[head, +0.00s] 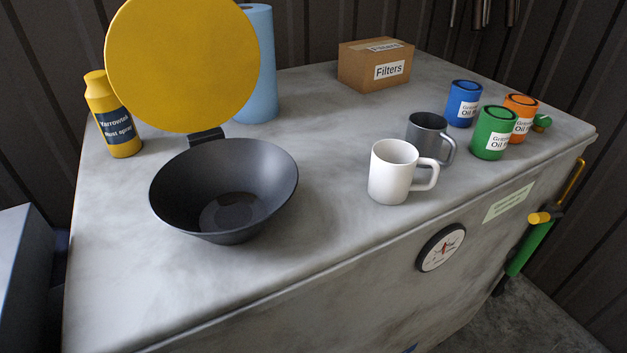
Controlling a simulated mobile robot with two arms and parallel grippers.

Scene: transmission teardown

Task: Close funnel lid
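The black funnel (225,190) is a wide open bowl on the left part of the grey worktop. Its round yellow lid (182,65) stands up behind it, joined by a dark hinge (207,136) at the back rim. The lid is open and the inside of the bowl is in plain view. Neither of my grippers shows in the head view.
A yellow spray bottle (114,115) and a blue paper roll (258,65) stand beside and behind the lid. A white mug (392,172) and grey mug (428,134) stand right. A filters box (375,65) and several oil cans (493,132) stand farther off. The worktop's front left is clear.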

